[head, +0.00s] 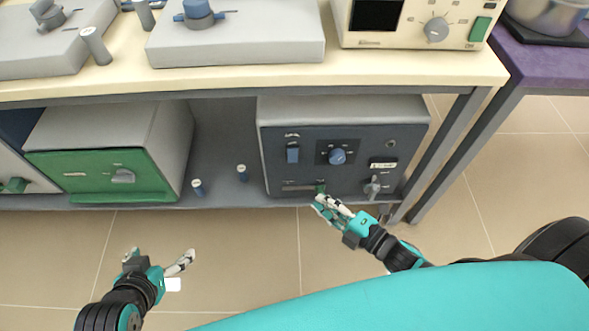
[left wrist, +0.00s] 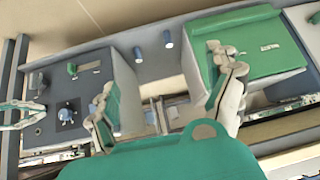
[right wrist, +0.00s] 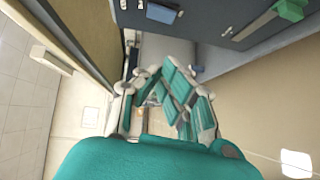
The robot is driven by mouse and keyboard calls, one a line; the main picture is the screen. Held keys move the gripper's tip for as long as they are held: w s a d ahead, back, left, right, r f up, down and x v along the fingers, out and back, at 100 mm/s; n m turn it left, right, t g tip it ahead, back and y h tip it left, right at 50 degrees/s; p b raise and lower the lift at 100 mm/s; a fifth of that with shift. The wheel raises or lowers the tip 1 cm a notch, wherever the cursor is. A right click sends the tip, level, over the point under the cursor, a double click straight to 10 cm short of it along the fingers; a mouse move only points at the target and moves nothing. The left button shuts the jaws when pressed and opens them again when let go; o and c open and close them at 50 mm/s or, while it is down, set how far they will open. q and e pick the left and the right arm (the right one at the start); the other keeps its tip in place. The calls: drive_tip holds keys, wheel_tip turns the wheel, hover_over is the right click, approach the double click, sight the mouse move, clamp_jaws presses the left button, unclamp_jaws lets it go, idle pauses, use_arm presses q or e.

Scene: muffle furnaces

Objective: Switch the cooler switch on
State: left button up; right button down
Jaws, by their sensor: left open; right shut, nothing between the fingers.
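A box with a dark blue-grey front panel (head: 350,180) stands on the lower shelf in the head view, probably the cooler. Its panel has a blue rocker-like switch (head: 292,154), a blue knob (head: 337,157), a grey lever (head: 373,187) and a small green piece (head: 320,188) at a slot. I cannot tell which is the cooler switch. My right gripper (head: 324,204) is shut and empty by the panel's lower edge, just below the green piece; contact is unclear. The green piece also shows in the right wrist view (right wrist: 291,10). My left gripper (head: 158,260) is open and empty, away from the shelf.
The table's grey leg (head: 440,150) is right of the dark-panelled box. A purple table (head: 545,65) adjoins. The floor in front is clear.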

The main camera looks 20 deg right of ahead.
sight(293, 155)
use_arm(q)
drive_tip(key=w+d+r+t+h+b, duration=0.2)
drive_tip(key=w+d+r+t+b, duration=0.1)
drive_tip(key=w+r+t, duration=0.5)
wheel_tip(293, 155, up, 3)
drive_tip(key=shift+d+r, duration=0.1)
drive_tip(key=shift+d, duration=0.3)
use_arm(e)
drive_tip(key=w+d+x, duration=0.1)
drive_tip(key=d+x, duration=0.1)
drive_tip(key=x, duration=1)
drive_tip(key=shift+w+d, duration=0.15)
drive_tip(key=shift+w, duration=0.25)
drive_tip(key=shift+f, duration=0.15)
use_arm(q)
wheel_tip(293, 155, up, 6)
drive_tip(key=t+h+b, duration=0.1)
drive_tip(key=t, duration=0.3)
drive_tip(key=shift+s+d+r+m+h+b, duration=0.15)
drive_tip(key=shift+d+m+h+b, duration=0.15)
drive_tip(key=shift+d+h, duration=0.1)
use_arm(e)
drive_tip(key=shift+w+f+t, duration=0.1)
drive_tip(key=shift+w+t, duration=0.15)
drive_tip(key=shift+t, duration=0.05)
drive_tip(key=shift+f, duration=0.1)
